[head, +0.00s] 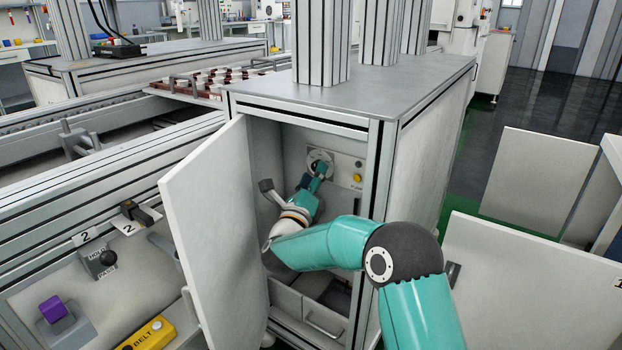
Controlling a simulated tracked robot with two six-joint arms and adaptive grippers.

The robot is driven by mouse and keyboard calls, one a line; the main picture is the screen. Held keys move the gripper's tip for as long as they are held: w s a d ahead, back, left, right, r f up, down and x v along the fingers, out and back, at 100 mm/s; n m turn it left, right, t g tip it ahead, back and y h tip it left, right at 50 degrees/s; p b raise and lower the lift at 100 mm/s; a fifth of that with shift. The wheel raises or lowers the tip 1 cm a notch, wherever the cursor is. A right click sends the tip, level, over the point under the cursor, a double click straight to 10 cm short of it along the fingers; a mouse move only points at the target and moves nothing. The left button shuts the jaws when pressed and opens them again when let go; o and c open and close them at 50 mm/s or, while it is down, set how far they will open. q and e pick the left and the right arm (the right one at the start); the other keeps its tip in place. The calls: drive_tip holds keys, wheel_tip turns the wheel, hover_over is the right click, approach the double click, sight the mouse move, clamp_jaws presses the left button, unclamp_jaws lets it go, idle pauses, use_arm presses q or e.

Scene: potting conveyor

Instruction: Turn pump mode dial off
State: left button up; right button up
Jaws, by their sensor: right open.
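The pump mode dial (317,156) is a round grey plate with a dark knob, on the back panel inside the open cabinet. My right arm reaches into the cabinet from the lower right. My right gripper (321,171) is at the dial's lower edge, with its teal fingers pointing up at it. The gripper is open. The fingers and wrist hide part of the knob, and I cannot tell whether they touch it or which way it points. My left gripper is not in view.
The white cabinet door (215,235) stands open on the left of my right arm. A yellow button (357,178) sits on the panel right of the dial. Drawers (322,318) are below. Left of the door are a conveyor, a HOLD/PASS knob (108,258) and a yellow BELT box (155,333).

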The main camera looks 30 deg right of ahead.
drive_tip(key=shift+w+d+r, duration=0.15)
drive_tip(key=shift+w+d, duration=0.15)
